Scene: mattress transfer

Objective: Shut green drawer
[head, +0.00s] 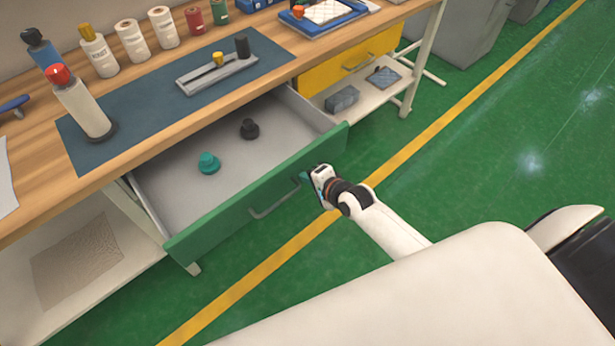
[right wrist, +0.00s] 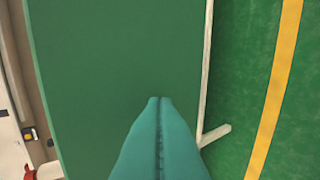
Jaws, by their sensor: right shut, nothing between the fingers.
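The green drawer (head: 258,193) stands pulled out from under the workbench, and its inside shows. A teal knob-like part (head: 208,163) and a black one (head: 249,129) lie in it. The drawer's grey handle (head: 275,203) is on the front. My right gripper (head: 306,178) is shut and empty at the drawer front, right of the handle. In the right wrist view, the shut teal fingers (right wrist: 160,100) point at the green drawer front (right wrist: 115,60); I cannot tell whether they touch it. My left gripper is not in view.
The wooden bench top (head: 150,122) carries a blue mat (head: 130,125), bottles and trays. A shut yellow drawer (head: 350,62) is farther right, above a low shelf (head: 372,97) with grey boxes. The green floor right of the drawer is clear, with a yellow line (head: 440,122).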

